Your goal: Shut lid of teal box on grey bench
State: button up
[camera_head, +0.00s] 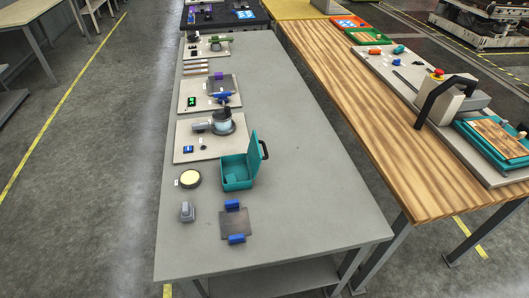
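The teal box (237,179) stands on the grey bench (285,215), right of the bench's middle line of objects. Its lid (253,152) is open and stands up on the box's right and far side. My gripper is not in view.
Near the box are a round cream-topped disc (190,179), a small grey object (187,212) and a dark plate with blue grips (235,223). Boards with devices (197,148) lie behind. The bench's right side is clear. A wooden table (365,130) stands to the right.

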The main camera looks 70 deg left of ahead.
aim_at(255, 157)
jog(key=z, duration=0.05)
jog(key=i, duration=1.9)
jog(key=u, duration=3.3)
